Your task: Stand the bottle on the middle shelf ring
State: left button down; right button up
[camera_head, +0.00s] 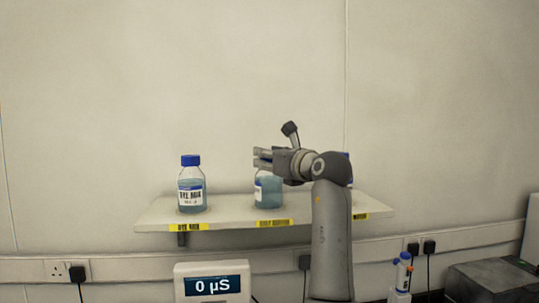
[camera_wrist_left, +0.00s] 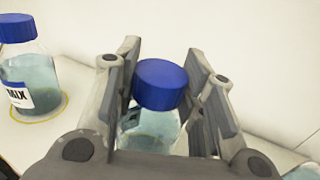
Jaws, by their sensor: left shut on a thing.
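The bottle (camera_head: 267,191), clear with pale blue liquid, is upright at the middle of the wall shelf (camera_head: 232,214), above the middle yellow label. My left gripper (camera_head: 260,157) is shut on its upper part, and the blue cap (camera_wrist_left: 161,84) shows between the fingers (camera_wrist_left: 163,68) in the left wrist view. The bottle's base looks level with its neighbour's, but I cannot tell if it touches the shelf. The middle ring is hidden. My right gripper is not in view.
A similar blue-capped bottle (camera_head: 191,187) stands at the shelf's left, on a yellow ring (camera_wrist_left: 62,106) in the left wrist view. Another blue cap (camera_head: 347,155) shows behind my arm at right. Below are a meter reading "0 µS" (camera_head: 212,284) and a blue-and-white device (camera_head: 402,275).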

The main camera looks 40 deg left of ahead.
pick_arm(q)
jog(key=shift+s, duration=0.1)
jog(key=c, duration=0.9)
grip_release()
jog(key=shift+r, duration=0.1)
jog(key=b+v, duration=0.5)
jog(key=v, duration=0.7)
